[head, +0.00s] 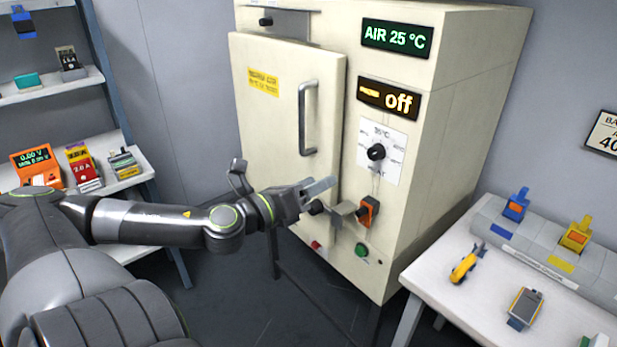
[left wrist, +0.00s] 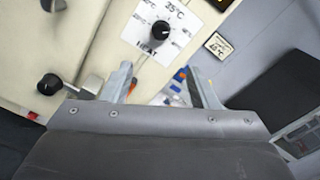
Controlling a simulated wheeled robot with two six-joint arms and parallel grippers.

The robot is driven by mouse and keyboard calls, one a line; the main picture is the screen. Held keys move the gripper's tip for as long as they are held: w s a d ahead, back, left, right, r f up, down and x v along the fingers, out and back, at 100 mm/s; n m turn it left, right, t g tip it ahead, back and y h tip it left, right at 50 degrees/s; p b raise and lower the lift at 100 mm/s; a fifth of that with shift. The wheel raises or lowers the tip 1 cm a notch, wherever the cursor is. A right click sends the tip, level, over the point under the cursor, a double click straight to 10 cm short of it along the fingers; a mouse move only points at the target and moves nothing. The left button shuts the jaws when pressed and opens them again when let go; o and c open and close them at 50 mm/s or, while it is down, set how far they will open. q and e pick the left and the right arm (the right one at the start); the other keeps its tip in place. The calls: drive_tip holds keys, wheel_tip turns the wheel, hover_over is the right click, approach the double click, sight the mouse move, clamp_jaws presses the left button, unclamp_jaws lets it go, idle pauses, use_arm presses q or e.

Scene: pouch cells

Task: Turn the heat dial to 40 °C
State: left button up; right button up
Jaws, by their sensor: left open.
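The heat dial is a black knob (head: 376,152) on a white scale plate (head: 394,140) on the front of the cream oven cabinet (head: 420,250). The dial (left wrist: 162,31) also shows in the left wrist view, with "35°C" and "HEAT" printed on its plate. My left gripper (head: 325,190) is open and empty, below and to the left of the dial, apart from it. In the left wrist view its two fingers (left wrist: 160,85) stand spread below the dial plate. My right gripper is not in view.
The oven door (head: 285,120) with its bar handle (head: 307,118) is left of the dial. Displays read "AIR 25 °C" (head: 397,38) and "off" (head: 389,99). An orange switch (head: 369,211) and green button (head: 361,250) sit below. A white table (head: 455,300) stands right.

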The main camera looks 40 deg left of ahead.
use_arm(q)
drive_tip(key=shift+s, duration=0.6)
